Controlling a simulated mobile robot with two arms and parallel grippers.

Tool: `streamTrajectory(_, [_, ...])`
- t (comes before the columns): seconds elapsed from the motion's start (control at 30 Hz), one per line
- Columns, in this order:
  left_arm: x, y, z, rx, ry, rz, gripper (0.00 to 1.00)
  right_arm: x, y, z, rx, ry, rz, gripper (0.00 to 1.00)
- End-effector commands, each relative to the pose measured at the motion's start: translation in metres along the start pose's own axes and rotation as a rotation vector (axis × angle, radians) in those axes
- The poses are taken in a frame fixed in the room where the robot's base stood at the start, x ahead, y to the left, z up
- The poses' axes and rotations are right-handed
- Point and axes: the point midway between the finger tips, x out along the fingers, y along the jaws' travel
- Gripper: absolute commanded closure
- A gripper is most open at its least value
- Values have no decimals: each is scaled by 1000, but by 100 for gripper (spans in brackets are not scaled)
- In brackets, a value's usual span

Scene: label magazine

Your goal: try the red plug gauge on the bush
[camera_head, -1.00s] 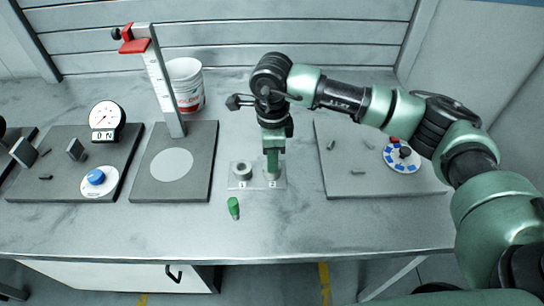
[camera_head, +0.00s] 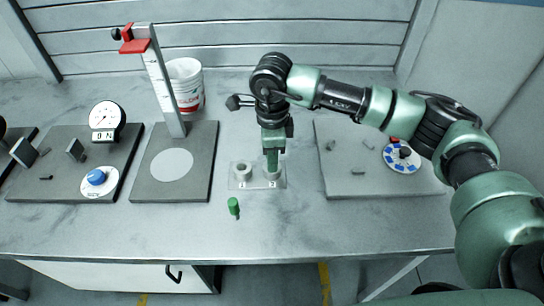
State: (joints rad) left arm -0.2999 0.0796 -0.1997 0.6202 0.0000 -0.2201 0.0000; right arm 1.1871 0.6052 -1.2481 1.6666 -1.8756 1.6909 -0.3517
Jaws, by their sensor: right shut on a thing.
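A small light plate (camera_head: 257,185) carries two grey ring-shaped bushes, a left one (camera_head: 243,170) at mark 1 and a right one (camera_head: 273,175) at mark 2. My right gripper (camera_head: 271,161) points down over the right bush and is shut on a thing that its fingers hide. No red shows at the fingers, so I cannot tell the thing's colour or how deep it sits in the bush. A green plug gauge (camera_head: 234,206) is on the bench in front of the plate. My left gripper is not in view.
A height stand (camera_head: 160,82) with a red head and a white tub (camera_head: 185,82) stand behind to the left. A dial gauge (camera_head: 105,118) is farther left. A grey board (camera_head: 345,180) with small parts and a blue-marked disc (camera_head: 402,158) lies right.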

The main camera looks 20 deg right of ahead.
Motion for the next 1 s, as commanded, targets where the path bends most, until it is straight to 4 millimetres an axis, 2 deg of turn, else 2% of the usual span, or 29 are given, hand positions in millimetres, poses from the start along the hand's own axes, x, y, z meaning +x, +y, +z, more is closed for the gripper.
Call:
streamTrajectory(0.17, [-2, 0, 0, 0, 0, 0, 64, -2, 1, 0, -1, 1, 3, 100])
streamTrajectory(1.0, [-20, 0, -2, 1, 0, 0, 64, -46, 0, 0, 0, 0, 0, 100])
